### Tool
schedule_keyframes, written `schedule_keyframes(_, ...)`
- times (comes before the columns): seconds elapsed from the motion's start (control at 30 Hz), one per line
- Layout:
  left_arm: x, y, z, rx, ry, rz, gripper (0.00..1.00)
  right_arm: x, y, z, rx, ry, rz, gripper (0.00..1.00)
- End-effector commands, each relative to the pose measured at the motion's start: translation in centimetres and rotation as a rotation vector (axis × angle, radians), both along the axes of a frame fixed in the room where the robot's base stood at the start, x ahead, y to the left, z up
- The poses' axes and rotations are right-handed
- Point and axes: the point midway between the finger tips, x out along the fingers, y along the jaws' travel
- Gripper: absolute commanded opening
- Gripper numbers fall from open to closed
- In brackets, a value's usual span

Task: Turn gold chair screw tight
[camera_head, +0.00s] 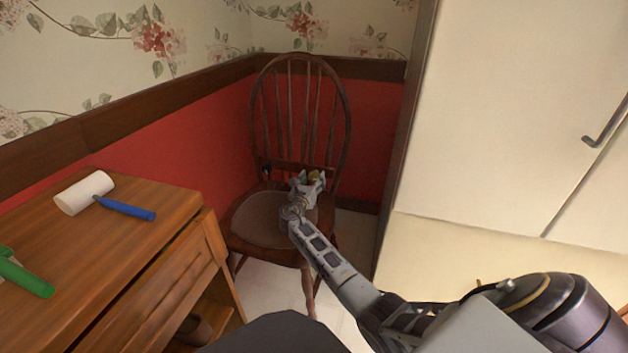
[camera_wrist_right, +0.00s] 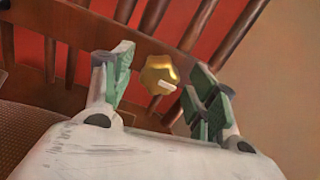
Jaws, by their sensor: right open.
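The gold screw (camera_wrist_right: 159,74) is a lobed knob with a pale mark on its face. It sits at the lower back of the brown wooden chair (camera_head: 343,110), in front of the spindles. In the right wrist view my right gripper (camera_wrist_right: 160,85) is open, with one green-padded finger on each side of the screw, apart from it. In the head view my right gripper (camera_head: 310,180) reaches over the seat to the backrest. Only a little of the gold screw (camera_head: 316,175) shows there behind the fingers. My left gripper is not in view.
A wooden desk (camera_head: 150,240) stands at the left, with a white-headed mallet with a blue handle (camera_head: 125,209) and a green-handled tool (camera_head: 25,278) on it. A red wall panel (camera_head: 180,140) is behind the chair. A white cabinet (camera_head: 500,110) with a dark handle stands at the right.

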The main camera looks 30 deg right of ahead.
Motion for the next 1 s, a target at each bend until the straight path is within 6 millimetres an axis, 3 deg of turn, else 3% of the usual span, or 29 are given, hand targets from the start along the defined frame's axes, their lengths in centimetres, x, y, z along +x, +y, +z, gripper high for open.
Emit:
schedule_keyframes(0.3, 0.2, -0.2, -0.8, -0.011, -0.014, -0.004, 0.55, 1.4, -1.5, -0.1, 0.0, 0.0, 0.001, 0.58)
schedule_keyframes(0.7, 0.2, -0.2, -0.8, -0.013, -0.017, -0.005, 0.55, 1.6, -1.7, 0.0, 0.0, 0.0, 0.001, 0.58)
schedule_keyframes(1.0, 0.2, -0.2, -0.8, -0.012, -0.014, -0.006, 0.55, 1.5, -1.7, 0.0, 0.0, 0.0, 0.001, 0.19)
